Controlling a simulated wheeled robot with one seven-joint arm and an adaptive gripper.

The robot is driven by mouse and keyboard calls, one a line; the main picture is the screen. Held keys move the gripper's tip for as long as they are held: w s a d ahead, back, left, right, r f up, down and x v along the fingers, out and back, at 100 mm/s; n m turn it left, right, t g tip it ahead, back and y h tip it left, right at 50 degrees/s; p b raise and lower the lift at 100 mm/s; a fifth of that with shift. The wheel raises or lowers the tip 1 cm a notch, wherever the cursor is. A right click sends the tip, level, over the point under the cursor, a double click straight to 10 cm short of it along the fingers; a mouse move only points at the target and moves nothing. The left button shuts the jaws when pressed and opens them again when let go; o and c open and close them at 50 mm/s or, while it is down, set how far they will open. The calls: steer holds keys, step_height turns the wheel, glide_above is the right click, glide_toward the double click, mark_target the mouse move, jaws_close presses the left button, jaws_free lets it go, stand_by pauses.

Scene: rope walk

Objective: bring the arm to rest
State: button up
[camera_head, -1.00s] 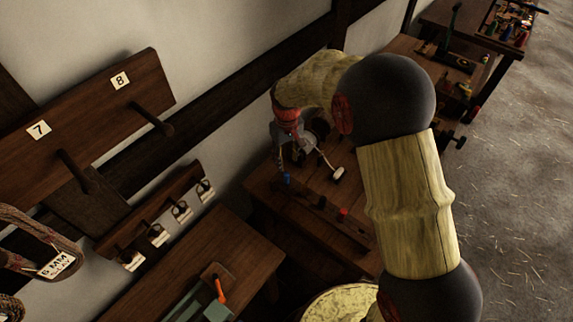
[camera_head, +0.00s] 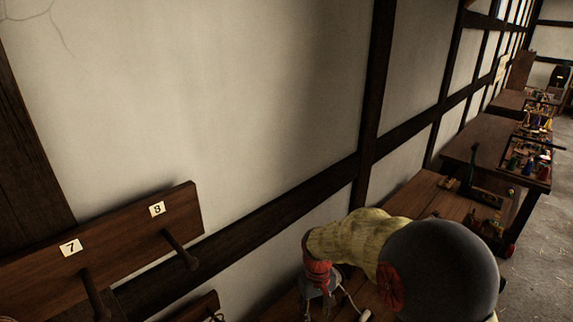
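My arm shows at the bottom right, with a dark round joint and a pale yellow link that bends down to a red wrist. My gripper (camera_head: 326,292) hangs below the wrist, over the near end of a wooden bench (camera_head: 418,200). Its fingers are partly cut off by the bottom edge of the picture. They look spread apart, and no held object shows between them. A small pale piece shows at the picture's bottom edge beside the gripper.
A wooden peg board (camera_head: 105,250) with labels 7 and 8 is on the wall at lower left, its pegs sticking out. Farther benches (camera_head: 480,140) with trays of colourful items (camera_head: 528,160) line the wall at right. Straw-strewn floor (camera_head: 545,225) is clear at far right.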

steer(key=s+d+r+m+t+b, duration=0.1)
steer(key=s+d+r+t+b, duration=0.2)
steer(key=s, duration=0.8)
steer(key=s+d+r+m+t+b, duration=0.2)
steer(key=s+d+r+t+b, duration=0.1)
steer(key=s+d+r+b, duration=0.4)
steer(key=shift+s+d+r+m+t+b, duration=0.3)
steer(key=shift+s+r+b, duration=0.25)
steer(key=shift+s+r, duration=1.55)
